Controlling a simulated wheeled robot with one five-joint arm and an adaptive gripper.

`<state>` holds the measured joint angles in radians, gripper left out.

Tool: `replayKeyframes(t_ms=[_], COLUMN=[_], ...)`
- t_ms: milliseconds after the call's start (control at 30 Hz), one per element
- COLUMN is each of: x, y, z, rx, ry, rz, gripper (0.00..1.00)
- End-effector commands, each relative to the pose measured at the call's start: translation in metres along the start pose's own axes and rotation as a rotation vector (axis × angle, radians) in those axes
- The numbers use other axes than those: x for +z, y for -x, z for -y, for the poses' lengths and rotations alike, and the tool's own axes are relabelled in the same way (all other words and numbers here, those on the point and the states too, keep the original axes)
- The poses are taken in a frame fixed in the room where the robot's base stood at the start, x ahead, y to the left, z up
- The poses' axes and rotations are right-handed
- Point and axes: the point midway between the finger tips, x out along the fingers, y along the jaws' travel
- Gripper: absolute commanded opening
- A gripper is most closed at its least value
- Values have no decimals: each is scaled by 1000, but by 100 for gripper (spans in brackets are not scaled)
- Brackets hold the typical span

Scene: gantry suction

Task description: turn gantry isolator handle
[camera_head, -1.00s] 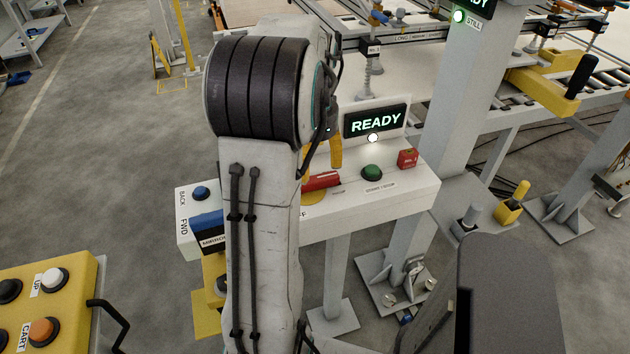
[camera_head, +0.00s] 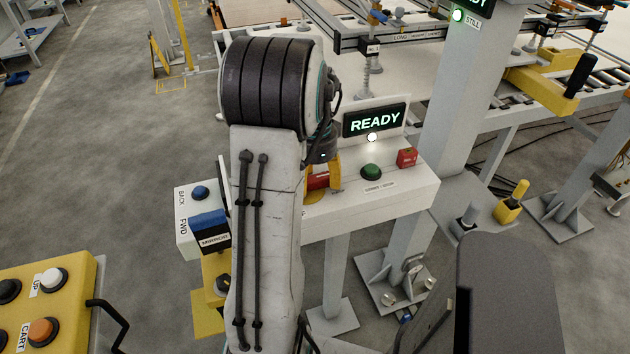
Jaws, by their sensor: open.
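The red isolator handle (camera_head: 317,181) sits on a yellow round plate (camera_head: 313,196) on the white control console (camera_head: 405,193). My arm hides the handle's left part. My gripper (camera_head: 323,184) is down at the handle, with a yellow finger at its right end. The other finger is mostly hidden by my arm. The jaws are open. I cannot tell whether a finger touches the handle.
A READY display (camera_head: 375,121) stands behind the console, with a green button (camera_head: 371,172) and a red block (camera_head: 407,158) to the right. A grey post (camera_head: 455,110) rises at right.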

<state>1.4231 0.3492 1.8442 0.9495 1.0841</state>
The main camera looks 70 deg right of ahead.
Motion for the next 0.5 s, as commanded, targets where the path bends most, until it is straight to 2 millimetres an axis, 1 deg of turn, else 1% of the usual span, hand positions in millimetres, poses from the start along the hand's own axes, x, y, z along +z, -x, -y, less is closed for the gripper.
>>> replayKeyframes(t_ms=[100, 367, 400, 500], x=[0, 0, 0, 0], y=[-4, -4, -4, -4], z=[0, 0, 0, 0], rx=[-1, -1, -1, -1], ry=[0, 1, 1, 1], rz=[-1, -1, -1, -1], gripper=[64, 64, 65, 56])
